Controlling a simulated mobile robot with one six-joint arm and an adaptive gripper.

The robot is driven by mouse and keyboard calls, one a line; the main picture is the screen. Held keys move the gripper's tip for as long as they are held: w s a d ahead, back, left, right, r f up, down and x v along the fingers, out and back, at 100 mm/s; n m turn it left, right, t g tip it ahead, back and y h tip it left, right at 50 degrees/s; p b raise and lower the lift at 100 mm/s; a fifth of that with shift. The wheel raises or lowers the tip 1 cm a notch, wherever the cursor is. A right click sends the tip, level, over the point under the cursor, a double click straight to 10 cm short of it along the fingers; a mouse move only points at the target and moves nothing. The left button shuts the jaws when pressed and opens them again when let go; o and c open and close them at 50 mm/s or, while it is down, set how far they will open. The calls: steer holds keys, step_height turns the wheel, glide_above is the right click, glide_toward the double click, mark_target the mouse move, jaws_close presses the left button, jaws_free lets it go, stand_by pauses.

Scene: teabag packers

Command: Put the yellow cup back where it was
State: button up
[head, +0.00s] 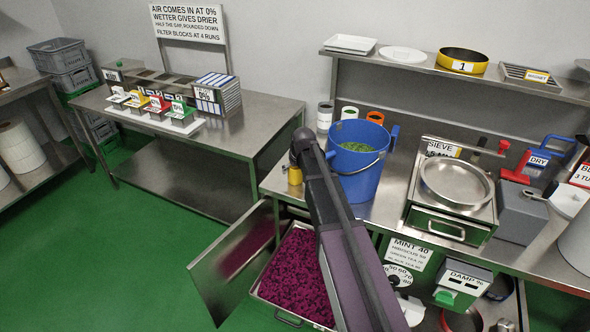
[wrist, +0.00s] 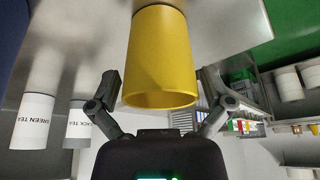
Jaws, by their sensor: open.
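The yellow cup (wrist: 160,55) is large in the middle of the wrist view, with its rim towards my gripper. My gripper (wrist: 160,92) is open, with one finger on each side of the cup and gaps showing between the fingers and its wall. In the head view a small part of the yellow cup (head: 295,175) shows at the left end of the right bench, beside the blue bucket. My arm hides most of the cup and the gripper's fingertips there.
The blue bucket (head: 355,165) with green leaves stands close to the right of my arm. Canisters labelled green tea (wrist: 33,120) and black tea (wrist: 78,125) are near the cup. An open drawer (head: 297,275) of purple material lies below. The left bench (head: 185,150) has free room in front.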

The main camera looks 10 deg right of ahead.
steer(key=p+v, duration=1.1)
steer(key=v, duration=0.1)
stand_by(0.5)
steer(key=shift+w+r, duration=0.1)
stand_by(1.5)
